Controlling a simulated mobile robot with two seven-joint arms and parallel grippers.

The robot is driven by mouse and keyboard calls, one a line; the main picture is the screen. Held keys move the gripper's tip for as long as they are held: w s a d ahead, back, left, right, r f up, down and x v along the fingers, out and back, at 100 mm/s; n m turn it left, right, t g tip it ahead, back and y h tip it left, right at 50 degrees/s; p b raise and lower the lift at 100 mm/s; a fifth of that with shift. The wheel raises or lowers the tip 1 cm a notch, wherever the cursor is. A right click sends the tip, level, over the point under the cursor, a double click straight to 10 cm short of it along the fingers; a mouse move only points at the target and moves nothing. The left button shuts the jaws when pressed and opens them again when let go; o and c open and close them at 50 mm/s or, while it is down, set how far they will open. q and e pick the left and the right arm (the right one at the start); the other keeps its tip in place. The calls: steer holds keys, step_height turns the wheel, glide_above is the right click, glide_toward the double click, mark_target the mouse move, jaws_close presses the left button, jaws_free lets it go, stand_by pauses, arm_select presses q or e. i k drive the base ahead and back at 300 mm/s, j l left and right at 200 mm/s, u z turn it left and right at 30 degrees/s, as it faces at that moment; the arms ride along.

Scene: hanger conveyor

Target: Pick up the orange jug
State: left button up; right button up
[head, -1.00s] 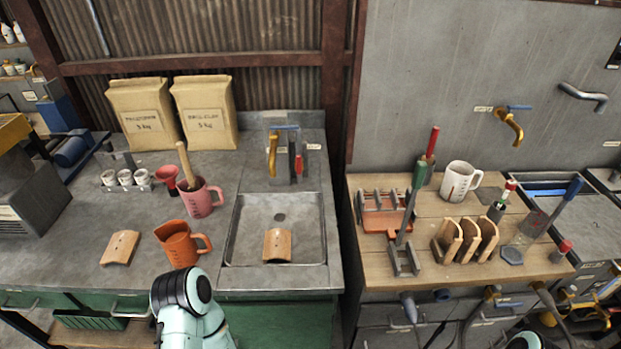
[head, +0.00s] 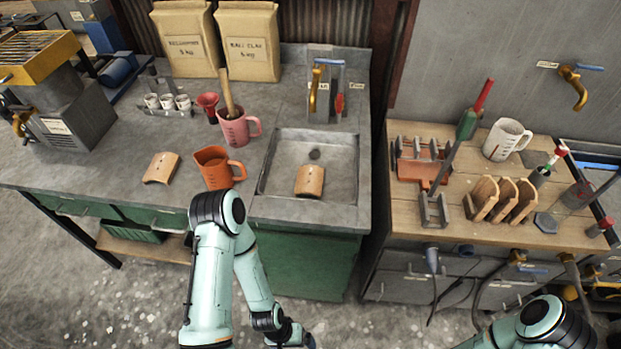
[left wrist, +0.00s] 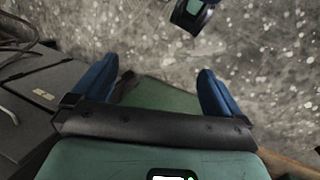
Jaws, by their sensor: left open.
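The orange jug (head: 214,170) stands upright near the front edge of the grey counter, left of the sink, its handle pointing right. My left arm is bent in front of the counter, its elbow just below the jug in the head view. My left gripper (left wrist: 156,90) shows in the left wrist view with its two blue fingers spread and nothing between them. It points toward the floor and the jug is not in that view. My right arm is only partly visible at the lower right of the head view, and its gripper is out of sight.
A pink jug (head: 236,130) with a wooden stick stands behind the orange jug. A curved tile (head: 162,167) lies to its left, and another tile (head: 310,181) lies in the sink (head: 345,160). A wooden bench (head: 410,209) with tools is at right.

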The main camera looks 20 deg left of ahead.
mark_target(215, 164)
steer(key=u, duration=1.6)
steer(key=i+j+z, duration=0.1)
steer(key=j, duration=0.2)
steer(key=j+z, duration=0.1)
steer(key=j, duration=0.15)
steer(key=i, duration=0.05)
